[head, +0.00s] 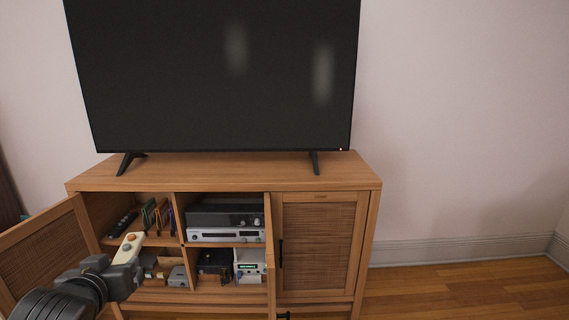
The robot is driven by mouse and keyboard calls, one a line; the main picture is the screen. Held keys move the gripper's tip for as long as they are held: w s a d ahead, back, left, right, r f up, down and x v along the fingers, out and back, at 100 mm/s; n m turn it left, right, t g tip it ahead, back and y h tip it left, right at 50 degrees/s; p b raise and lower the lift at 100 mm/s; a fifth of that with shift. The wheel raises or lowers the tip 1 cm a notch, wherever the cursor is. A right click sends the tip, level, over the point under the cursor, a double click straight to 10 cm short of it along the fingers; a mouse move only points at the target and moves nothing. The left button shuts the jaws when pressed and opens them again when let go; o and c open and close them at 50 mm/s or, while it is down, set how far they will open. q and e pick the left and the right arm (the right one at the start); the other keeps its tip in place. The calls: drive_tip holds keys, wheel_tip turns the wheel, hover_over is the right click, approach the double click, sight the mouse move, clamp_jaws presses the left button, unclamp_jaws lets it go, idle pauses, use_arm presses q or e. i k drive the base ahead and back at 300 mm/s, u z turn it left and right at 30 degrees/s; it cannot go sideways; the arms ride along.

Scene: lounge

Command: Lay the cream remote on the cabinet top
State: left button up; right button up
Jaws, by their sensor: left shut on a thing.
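The cream remote (129,246) is held tilted upward in my left gripper (126,268), at the lower left of the head view. It has an orange or brown button near its upper end; its lower end is hidden by the gripper. My left gripper is shut on it, in front of the cabinet's open left section and below the top. The wooden cabinet top (225,177) is above and behind the gripper.
A large television (215,80) stands on the cabinet top on two black feet. A bare strip of top runs along the front. The left door (45,255) stands open; the right door (318,245) is shut. Shelves hold a silver receiver (226,235), a dark remote (122,224) and several small devices.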

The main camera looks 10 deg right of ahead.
sight(216, 173)
drive_tip(key=z, duration=0.55)
drive_tip(key=i, duration=1)
drive_tip(key=u, duration=0.05)
